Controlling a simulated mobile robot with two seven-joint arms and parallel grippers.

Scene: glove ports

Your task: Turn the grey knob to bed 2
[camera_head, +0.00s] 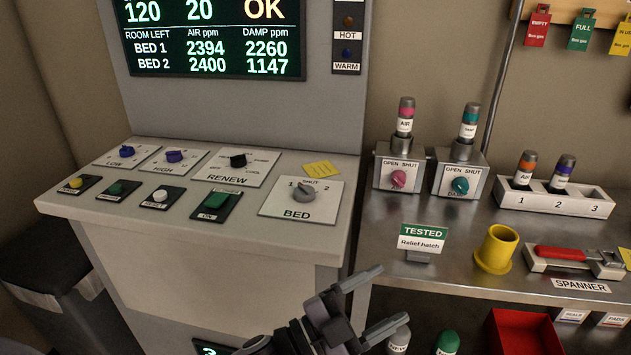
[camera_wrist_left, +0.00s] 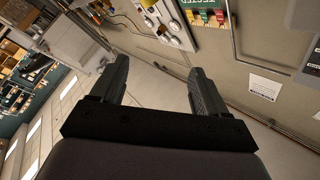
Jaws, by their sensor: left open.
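The grey knob (camera_head: 304,191) sits on a white plate (camera_head: 325,208) marked BED, at the right end of the sloped control panel. The plate reads SHUT at the top and 1 and 2 at the sides. The knob's exact pointing direction is hard to tell. My left gripper (camera_head: 377,302) is in front of the panel, below and to the right of the knob and apart from it. Its two fingers are spread and empty. The left wrist view shows the same open fingers (camera_wrist_left: 155,85) with nothing between them. My right gripper is not in view.
Blue, purple and black knobs and several buttons share the panel (camera_head: 110,215). A display (camera_head: 208,40) stands behind. To the right, a metal bench (camera_head: 450,262) holds valve boxes, a TESTED sign (camera_head: 422,240), a yellow cup (camera_head: 497,249) and a spanner (camera_head: 570,255). A red bin (camera_head: 525,335) is below.

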